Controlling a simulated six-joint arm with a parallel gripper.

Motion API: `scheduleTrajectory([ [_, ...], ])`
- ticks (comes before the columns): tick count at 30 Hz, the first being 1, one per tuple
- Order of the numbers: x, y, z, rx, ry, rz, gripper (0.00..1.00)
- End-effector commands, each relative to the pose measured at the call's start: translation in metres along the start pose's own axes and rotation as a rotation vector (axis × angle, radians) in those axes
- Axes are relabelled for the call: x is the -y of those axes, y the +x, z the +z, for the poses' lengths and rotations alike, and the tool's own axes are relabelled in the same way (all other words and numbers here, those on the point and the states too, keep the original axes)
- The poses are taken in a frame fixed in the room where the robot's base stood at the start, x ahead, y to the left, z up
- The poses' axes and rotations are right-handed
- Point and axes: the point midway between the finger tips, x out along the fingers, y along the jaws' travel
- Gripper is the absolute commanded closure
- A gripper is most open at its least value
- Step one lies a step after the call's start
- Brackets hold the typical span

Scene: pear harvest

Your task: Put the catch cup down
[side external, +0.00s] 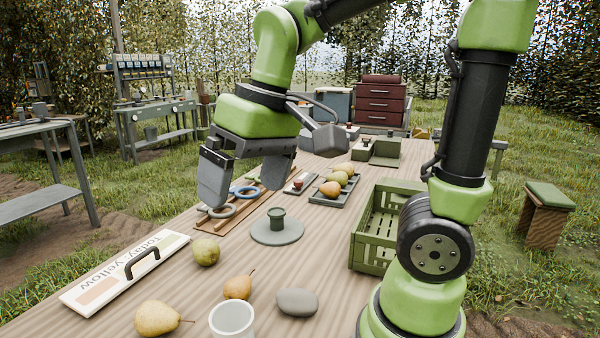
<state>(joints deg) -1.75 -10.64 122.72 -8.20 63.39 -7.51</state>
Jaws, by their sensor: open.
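A pale grey cup (232,319) stands upright on the table at the front edge of the picture, its lower part cut off. I cannot tell for certain which of the two is the catch cup. My gripper (244,194) is open, with nothing seen between its wide grey fingers. It hangs above the table, to the upper left of the green cup in the picture and apart from it.
A sign with a handle (128,268) lies at left. Loose pears (157,318) and a grey stone (297,302) lie in front. A green crate (381,226) and a pear tray (334,188) stand right of the disc.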

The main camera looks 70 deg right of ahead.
Motion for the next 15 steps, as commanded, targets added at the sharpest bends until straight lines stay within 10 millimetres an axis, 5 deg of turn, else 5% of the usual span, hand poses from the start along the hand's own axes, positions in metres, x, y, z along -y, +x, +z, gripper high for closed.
scheduleTrajectory([
  [6, -0.007, -0.029, 0.043, -0.245, 0.078, -0.099, 0.03],
  [15, -0.011, -0.033, 0.063, -0.359, 0.119, -0.151, 0.03],
])
